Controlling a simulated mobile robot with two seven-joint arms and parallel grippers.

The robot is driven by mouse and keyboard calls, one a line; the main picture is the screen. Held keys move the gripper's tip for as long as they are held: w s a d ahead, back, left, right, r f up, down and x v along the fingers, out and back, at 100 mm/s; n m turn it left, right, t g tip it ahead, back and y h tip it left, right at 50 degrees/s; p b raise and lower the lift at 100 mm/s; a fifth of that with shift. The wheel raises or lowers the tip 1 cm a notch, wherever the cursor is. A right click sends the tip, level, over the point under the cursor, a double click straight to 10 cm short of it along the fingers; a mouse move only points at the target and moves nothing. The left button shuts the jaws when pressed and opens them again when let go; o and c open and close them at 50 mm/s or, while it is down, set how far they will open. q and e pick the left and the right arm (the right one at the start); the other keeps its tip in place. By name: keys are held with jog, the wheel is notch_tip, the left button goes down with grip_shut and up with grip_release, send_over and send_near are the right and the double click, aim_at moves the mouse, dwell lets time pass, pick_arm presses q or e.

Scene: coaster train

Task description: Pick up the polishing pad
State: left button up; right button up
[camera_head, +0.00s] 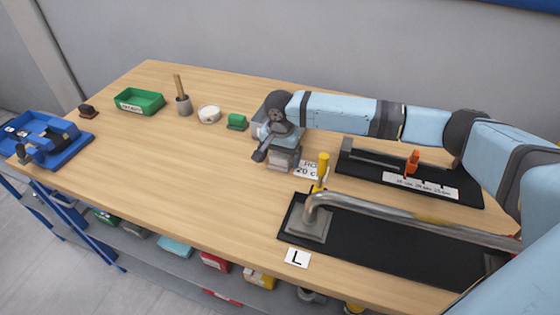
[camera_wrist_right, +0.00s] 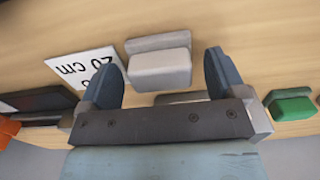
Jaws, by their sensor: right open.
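A pale grey-white block on a grey base (camera_head: 284,158), which looks like the polishing pad, sits on the wooden table near its middle. It also shows in the right wrist view (camera_wrist_right: 160,68), lying ahead of and between the fingers. My right gripper (camera_head: 272,148) is open, over and beside this block in the head view. In the right wrist view its two blue-grey fingers (camera_wrist_right: 162,80) are spread with nothing held between them. Another pale strip is partly hidden behind the palm there. My left gripper is not in view.
A green block (camera_head: 237,121), white round tub (camera_head: 209,114), brush cup (camera_head: 183,105) and green tray (camera_head: 140,102) stand left of the gripper. A "20 cm" card (camera_head: 307,170) lies right of the block. The left-middle table is clear.

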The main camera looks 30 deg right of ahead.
aim_at(280, 155)
jog(key=shift+c, duration=0.4)
jog(key=c, duration=0.9)
jog(key=shift+c, duration=0.2)
notch_tip(280, 155, up, 20)
jog(key=p, duration=0.1)
